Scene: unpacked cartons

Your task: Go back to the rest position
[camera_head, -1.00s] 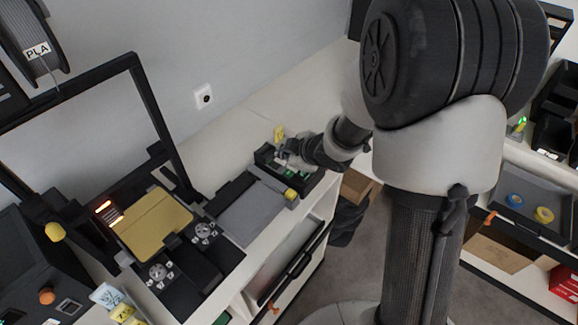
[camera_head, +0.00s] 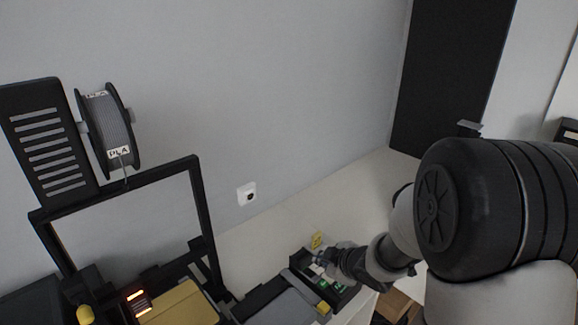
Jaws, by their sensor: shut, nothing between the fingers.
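My gripper (camera_head: 322,260) is at the end of my arm, over a small dark bin (camera_head: 342,296) on the white counter. The bin holds green and white pieces. The fingers are small and partly hidden at this distance, with nothing visible held between them. My arm reaches in from the right and covers part of the counter behind it.
A 3D printer frame (camera_head: 205,225) with a gold bed (camera_head: 180,305) stands at left, a PLA spool (camera_head: 108,130) above it. A grey tray (camera_head: 285,308) lies left of the bin. The counter (camera_head: 290,215) behind is clear.

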